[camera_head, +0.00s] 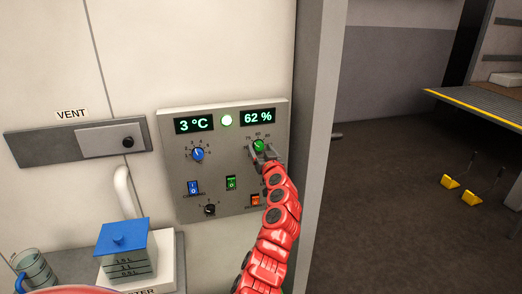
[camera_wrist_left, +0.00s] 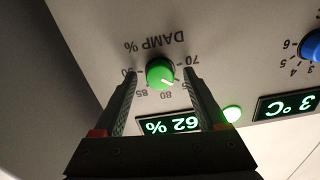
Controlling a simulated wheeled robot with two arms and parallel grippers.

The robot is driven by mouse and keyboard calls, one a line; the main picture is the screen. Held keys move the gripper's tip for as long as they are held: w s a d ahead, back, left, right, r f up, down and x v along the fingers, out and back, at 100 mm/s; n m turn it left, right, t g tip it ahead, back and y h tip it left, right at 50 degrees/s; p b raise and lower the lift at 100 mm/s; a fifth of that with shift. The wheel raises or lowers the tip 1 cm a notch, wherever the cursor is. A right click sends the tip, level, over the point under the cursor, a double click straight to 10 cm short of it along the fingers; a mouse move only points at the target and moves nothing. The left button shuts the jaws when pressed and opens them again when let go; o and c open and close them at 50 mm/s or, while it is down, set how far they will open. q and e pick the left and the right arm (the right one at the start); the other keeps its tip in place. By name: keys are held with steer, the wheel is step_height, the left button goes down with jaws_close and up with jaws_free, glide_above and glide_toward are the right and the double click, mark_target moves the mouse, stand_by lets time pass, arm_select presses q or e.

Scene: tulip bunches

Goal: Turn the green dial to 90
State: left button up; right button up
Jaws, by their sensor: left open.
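The green dial (camera_head: 259,145) is at the upper right of the grey control panel (camera_head: 221,173), under the 62 % display (camera_head: 258,117). In the left wrist view, upside down, the green dial (camera_wrist_left: 159,72) sits under the lettering DAMP %, ringed by numbers from 70 to 90. Its white mark points to the lower right, between about 75 and 80. My left gripper (camera_head: 262,150) is at the dial. In the wrist view its open fingers (camera_wrist_left: 161,74) stand on either side of the dial, with a gap visible on both sides. My right gripper is not in view.
A blue dial (camera_head: 198,154), a black knob (camera_head: 209,210) and blue, green and orange switches share the panel. A vent slider (camera_head: 110,141) is at the left. A blue-lidded container (camera_head: 123,250) stands below. A wall edge (camera_head: 313,130) rises just right of the panel.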

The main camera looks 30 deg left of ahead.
arm_select(q)
jaws_close()
